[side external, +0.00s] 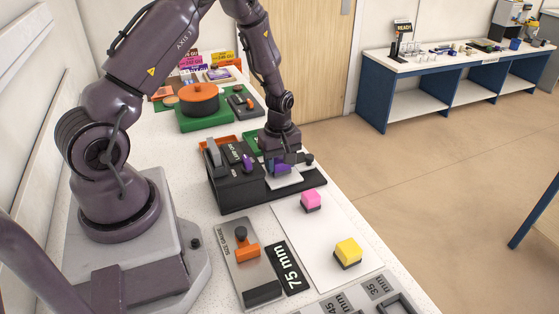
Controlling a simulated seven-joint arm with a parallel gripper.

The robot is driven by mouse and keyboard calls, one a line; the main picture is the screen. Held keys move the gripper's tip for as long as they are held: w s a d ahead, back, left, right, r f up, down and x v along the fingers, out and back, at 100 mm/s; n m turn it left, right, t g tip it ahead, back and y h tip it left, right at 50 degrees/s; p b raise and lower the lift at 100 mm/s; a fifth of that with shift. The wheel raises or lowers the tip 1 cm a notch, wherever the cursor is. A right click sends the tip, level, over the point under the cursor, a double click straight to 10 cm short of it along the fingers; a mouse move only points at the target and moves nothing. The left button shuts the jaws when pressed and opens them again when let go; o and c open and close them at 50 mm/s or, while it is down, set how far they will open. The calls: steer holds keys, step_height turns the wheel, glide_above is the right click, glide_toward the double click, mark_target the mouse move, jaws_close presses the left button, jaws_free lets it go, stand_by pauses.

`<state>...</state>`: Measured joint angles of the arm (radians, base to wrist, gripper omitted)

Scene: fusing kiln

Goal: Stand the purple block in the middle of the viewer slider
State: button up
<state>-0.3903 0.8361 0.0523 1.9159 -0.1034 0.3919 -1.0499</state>
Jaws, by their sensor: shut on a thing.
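The purple block (281,169) is held in my gripper (281,162), which is shut on it. My gripper points down over a pale plate (288,181) on the black kiln unit, which seems to be the viewer slider. The block is at or just above this plate; I cannot tell whether it touches. The gripper fingers hide part of the block. Another small purple piece (248,161) sits on the black unit to the left, beside a label.
A pink block (311,201) and a yellow block (348,253) stand on a white sheet (322,229) in front. A size gauge with an orange slider (247,251) lies to their left. An orange-lidded pot (199,98) stands on a green base behind.

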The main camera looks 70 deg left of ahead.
steer(key=shift+f, duration=0.3)
stand_by(0.5)
steer(key=o, duration=0.9)
steer(key=shift+o, duration=0.2)
steer(key=shift+r, duration=3.5)
steer(key=shift+r, duration=0.1)
steer(key=s+d+r+m+t, duration=0.1)
steer(key=d+r+m, duration=0.3)
steer(key=r, duration=0.4)
steer(key=s+d+r+m+t, duration=0.2)
steer(key=d+r+m, duration=0.25)
steer(key=r, duration=0.35)
steer(key=s+d+r+m+t, duration=0.2)
steer(key=s+d+r+m, duration=0.5)
steer(key=s, duration=0.5)
step_height(320, 180, up, 2)
steer(key=shift+d+r+m+t, duration=0.1)
steer(key=shift+d+m+t, duration=0.2)
steer(key=shift+m, duration=0.95)
